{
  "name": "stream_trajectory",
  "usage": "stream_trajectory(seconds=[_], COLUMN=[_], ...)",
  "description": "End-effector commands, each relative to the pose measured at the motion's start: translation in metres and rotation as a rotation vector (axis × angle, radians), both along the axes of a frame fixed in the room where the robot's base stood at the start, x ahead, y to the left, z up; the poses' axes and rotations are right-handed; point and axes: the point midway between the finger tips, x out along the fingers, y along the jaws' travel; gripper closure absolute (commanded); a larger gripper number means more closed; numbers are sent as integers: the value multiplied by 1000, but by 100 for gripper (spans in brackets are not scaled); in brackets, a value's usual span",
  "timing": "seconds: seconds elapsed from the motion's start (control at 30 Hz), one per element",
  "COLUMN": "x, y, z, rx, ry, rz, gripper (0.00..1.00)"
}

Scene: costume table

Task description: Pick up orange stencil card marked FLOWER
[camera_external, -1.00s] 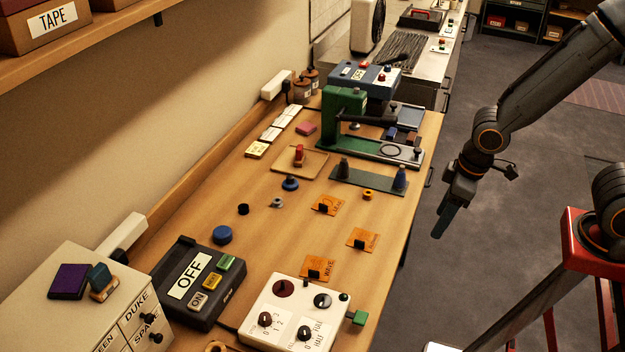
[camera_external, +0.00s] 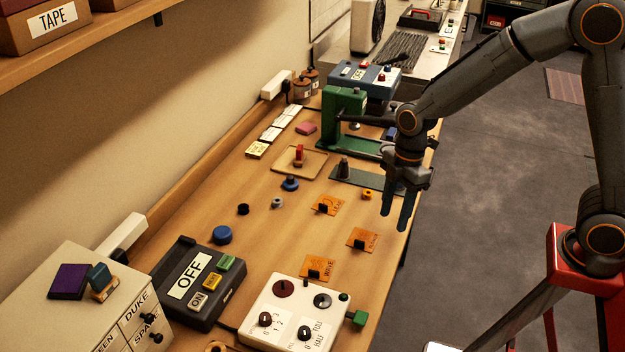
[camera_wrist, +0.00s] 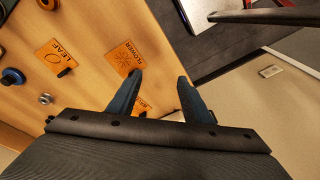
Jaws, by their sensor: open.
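The orange stencil card marked FLOWER (camera_wrist: 122,56) lies flat on the table near its edge in the wrist view, just ahead of the left fingertip. In the external view this card (camera_external: 368,236) is the rightmost of three orange cards and has a small black grip. My gripper (camera_external: 394,221) is open and empty, above the table's right edge, up and right of the card. In the wrist view the open fingers (camera_wrist: 160,76) straddle the table edge, and the left fingertip overlaps the card's lower corner.
The LEAF card (camera_external: 325,203) and WAVE card (camera_external: 322,264) lie close by. A white control box (camera_external: 296,312) stands in front. A green press (camera_external: 345,104) and a dark plate (camera_external: 350,176) are behind. A small orange ring (camera_external: 367,194) sits near my gripper.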

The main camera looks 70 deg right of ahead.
Motion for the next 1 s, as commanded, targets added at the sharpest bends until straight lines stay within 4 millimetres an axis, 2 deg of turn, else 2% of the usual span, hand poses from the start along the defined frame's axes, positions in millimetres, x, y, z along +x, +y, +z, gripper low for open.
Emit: stream_trajectory(seconds=[0.03, 0.2, 0.4, 0.63, 1.0], x=[13, 48, 74, 81, 77], y=[-4, -15, -22, -21, -7], z=[-10, -25, -34, -42, -76], rx=[22, 101, 167, 187, 187], ry=[-7, -58, -131, -159, -156], rz=[73, 344, 564, 634, 634], gripper=[55, 55, 55, 55, 55])
